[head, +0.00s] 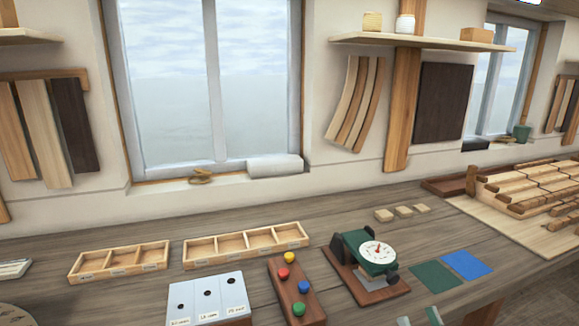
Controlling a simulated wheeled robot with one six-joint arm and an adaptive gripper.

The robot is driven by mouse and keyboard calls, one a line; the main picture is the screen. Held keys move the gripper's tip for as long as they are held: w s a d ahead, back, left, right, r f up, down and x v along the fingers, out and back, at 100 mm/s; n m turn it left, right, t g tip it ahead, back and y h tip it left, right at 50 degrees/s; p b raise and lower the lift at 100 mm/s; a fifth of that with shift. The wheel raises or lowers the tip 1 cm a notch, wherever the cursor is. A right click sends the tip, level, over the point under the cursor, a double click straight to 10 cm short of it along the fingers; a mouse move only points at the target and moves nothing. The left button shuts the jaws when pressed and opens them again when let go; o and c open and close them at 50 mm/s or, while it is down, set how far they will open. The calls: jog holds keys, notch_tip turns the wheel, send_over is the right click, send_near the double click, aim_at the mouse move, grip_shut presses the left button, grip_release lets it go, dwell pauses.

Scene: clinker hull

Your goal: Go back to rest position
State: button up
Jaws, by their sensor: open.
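The rest of my gripper and my arm are out of view.
A dial gauge (378,252) on a wooden base, a wooden block with coloured knobs (295,290), a white hole board (208,299) and divided trays (245,242) stand on the bench. A green mat (435,275) and blue mat (467,264) lie right. The plank model (530,190) is far right.

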jog(key=s+a+f+m+g+h, duration=0.2)
jog(key=s+a+f+g+h, duration=0.15)
jog(key=s+f, duration=0.65)
jog(key=s+a+f+m+g+h, duration=0.35)
jog(key=s+f, duration=0.55)
jog(key=f, duration=0.3)
jog(key=s+r+n+g, duration=0.1)
jog(key=s+r, duration=0.2)
jog(key=s, duration=0.8)
jog(key=s+r+n+g, duration=0.1)
jog(key=s+r, duration=0.3)
jog(key=s, duration=0.7)
jog(key=shift+a, duration=0.25)
jog(key=shift+d+r, duration=0.1)
